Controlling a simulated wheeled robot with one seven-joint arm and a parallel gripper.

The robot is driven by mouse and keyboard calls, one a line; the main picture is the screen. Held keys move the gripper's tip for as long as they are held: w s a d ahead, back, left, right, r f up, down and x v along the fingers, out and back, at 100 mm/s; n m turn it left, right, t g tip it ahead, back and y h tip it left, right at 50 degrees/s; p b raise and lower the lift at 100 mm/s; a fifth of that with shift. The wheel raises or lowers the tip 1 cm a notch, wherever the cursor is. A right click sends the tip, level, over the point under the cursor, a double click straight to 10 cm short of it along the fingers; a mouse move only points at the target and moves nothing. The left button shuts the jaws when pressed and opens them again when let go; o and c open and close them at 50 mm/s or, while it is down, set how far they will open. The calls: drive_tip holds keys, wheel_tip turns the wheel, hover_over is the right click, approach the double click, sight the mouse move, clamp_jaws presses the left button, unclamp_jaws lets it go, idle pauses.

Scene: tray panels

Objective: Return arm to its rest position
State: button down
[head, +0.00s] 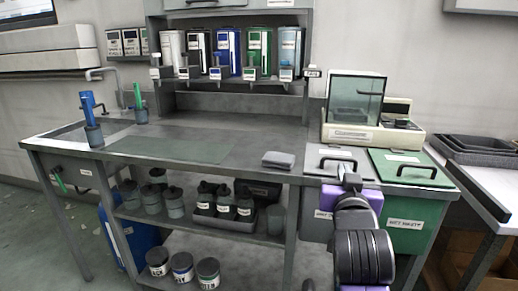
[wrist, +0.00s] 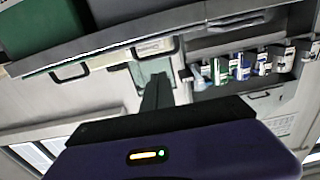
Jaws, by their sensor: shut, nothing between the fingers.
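My gripper (wrist: 157,92) shows in the wrist view as narrow dark fingers above its dark and purple body. The fingers are shut with nothing between them. They point toward the bench and back wall, which appear upside down there. My arm (head: 362,250), with black and purple links, rises at the lower right of the head view, in front of the bench's right end. It overlaps the grey-lidded bin in the picture. I cannot make out the gripper's fingers in the head view.
A glass-fronted balance (head: 355,103) stands behind the grey lid (head: 335,160) and green lid (head: 404,168). Several dispensers hang above. Black trays (head: 482,150) lie at right. Open floor shows at left.

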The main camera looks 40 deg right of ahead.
drive_tip(key=shift+r, duration=0.1)
drive_tip(key=w+a+r+n+t+y, duration=0.2)
drive_tip(key=a+r+n+t, duration=0.2)
drive_tip(key=a+t, duration=0.25)
drive_tip(key=s+a+f+n+t+y, duration=0.35)
drive_tip(key=a+f+n+y, duration=0.4)
drive_tip(key=a, duration=0.45)
drive_tip(key=s+a+f+g+y, duration=0.15)
drive_tip(key=s+a+f, duration=0.25)
drive_tip(key=s+f, duration=0.4)
drive_tip(key=s+a+f+m+g+y, duration=0.1)
drive_tip(key=s+a+f+g, duration=0.3)
drive_tip(key=s, duration=0.6)
drive_tip(key=s+a+f+g+y, duration=0.1)
drive_tip(key=s+a+f+y, duration=0.15)
drive_tip(key=s+f, duration=0.6)
wheel_tip(320, 180, up, 22)
drive_tip(key=s+h+p, duration=0.1)
drive_tip(key=p, duration=2)
drive_tip(key=shift+f+m, duration=0.1)
drive_tip(key=shift+m, duration=0.15)
